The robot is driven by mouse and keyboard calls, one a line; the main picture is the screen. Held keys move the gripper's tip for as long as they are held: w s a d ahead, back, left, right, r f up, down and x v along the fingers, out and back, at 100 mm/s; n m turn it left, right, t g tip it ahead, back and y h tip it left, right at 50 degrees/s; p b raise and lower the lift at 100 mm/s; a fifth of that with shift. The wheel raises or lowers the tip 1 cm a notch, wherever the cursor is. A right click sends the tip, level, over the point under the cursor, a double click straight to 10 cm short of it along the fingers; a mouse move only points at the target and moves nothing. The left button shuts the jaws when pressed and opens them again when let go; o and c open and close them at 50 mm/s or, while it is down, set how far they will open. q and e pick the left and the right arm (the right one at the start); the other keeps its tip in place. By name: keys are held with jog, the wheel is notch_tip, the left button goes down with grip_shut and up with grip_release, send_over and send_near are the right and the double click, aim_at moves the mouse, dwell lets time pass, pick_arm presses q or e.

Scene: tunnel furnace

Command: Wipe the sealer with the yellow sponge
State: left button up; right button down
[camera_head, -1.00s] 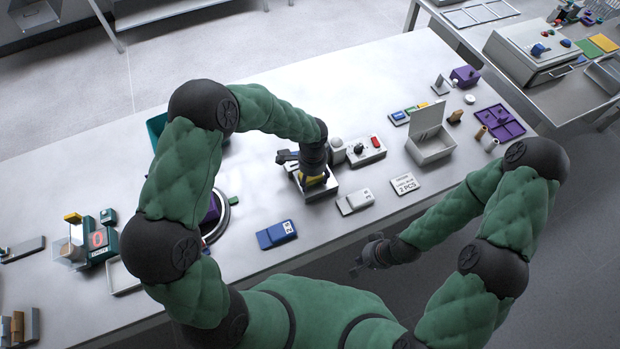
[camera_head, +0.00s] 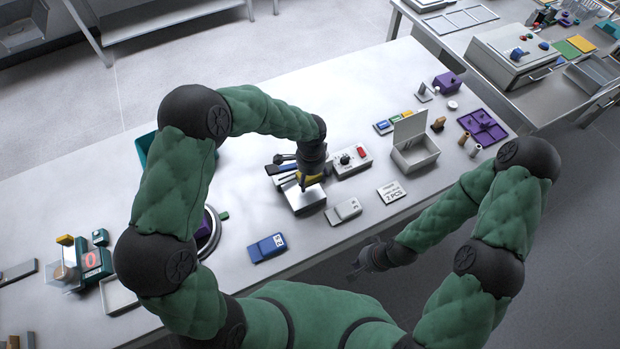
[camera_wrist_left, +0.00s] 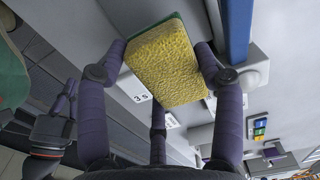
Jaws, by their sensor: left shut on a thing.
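The sealer (camera_head: 305,199) is a small silver-topped device with a dark arm at its back, standing mid-table in the head view. My left gripper (camera_head: 310,177) is above its rear part, pointing down. It is shut on the yellow sponge (camera_wrist_left: 165,62), which fills the middle of the left wrist view between the fingers and has a green backing edge. In the head view only a sliver of the sponge shows; I cannot tell whether it touches the sealer. My right gripper (camera_head: 369,260) hangs by the table's front edge, apart from everything; its fingers are too small to judge.
Right of the sealer are a control box (camera_head: 352,160) with a red switch, a grey-white device (camera_head: 344,210) and a label card (camera_head: 391,192). An open metal box (camera_head: 414,157) stands beyond. A blue device (camera_head: 267,247) lies to the front left. The table's far middle is clear.

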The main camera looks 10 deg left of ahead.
pick_arm(q)
jog(key=shift+s+a+r+p, duration=0.1)
jog(key=shift+r+p, duration=0.45)
jog(key=shift+r, duration=0.6)
